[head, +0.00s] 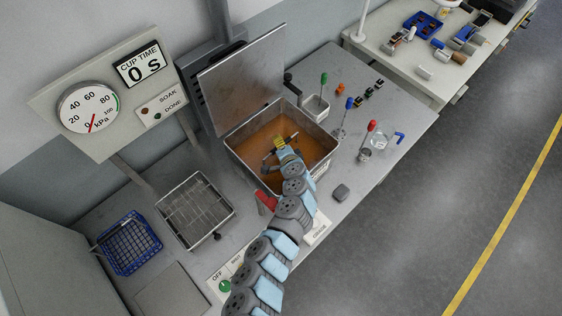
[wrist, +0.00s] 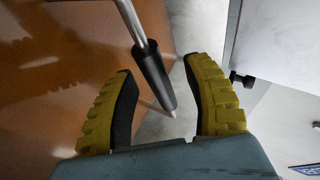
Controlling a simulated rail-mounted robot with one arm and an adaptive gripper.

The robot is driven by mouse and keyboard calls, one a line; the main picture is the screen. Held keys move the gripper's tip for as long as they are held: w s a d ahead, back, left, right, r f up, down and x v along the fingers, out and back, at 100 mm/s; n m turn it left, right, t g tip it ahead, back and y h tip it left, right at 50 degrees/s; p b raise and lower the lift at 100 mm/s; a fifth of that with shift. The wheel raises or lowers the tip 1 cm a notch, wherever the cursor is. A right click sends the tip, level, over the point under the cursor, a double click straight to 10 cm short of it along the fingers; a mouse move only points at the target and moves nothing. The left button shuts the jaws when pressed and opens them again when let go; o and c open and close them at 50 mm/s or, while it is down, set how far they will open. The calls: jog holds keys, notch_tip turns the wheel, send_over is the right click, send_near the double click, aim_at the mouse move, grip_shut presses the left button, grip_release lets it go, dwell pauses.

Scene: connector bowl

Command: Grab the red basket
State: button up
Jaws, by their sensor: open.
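My gripper (head: 282,143) is over the open metal tank (head: 236,150) of orange-brown liquid in the head view. In the wrist view my gripper (wrist: 160,68) has its two yellow fingers apart. A metal rod with a black sleeve (wrist: 153,72) passes between them, with a visible gap to the fingers. I cannot tell what the rod belongs to. No basket that is clearly red shows. A red part (head: 266,199) shows beside my arm at the tank's near side; my arm hides some of it, and I cannot tell what it is.
The tank's lid (head: 243,80) stands raised behind it. A blue basket (head: 130,243) and a grey wire-mesh tray (head: 195,210) sit to the left. A small metal container (head: 315,107) and several small tools stand right of the tank. A gauge panel (head: 88,107) is on the wall.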

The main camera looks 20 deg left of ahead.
jog(key=shift+w, duration=0.1)
jog(key=shift+c, duration=0.3)
grip_shut()
jog(key=shift+r, duration=0.1)
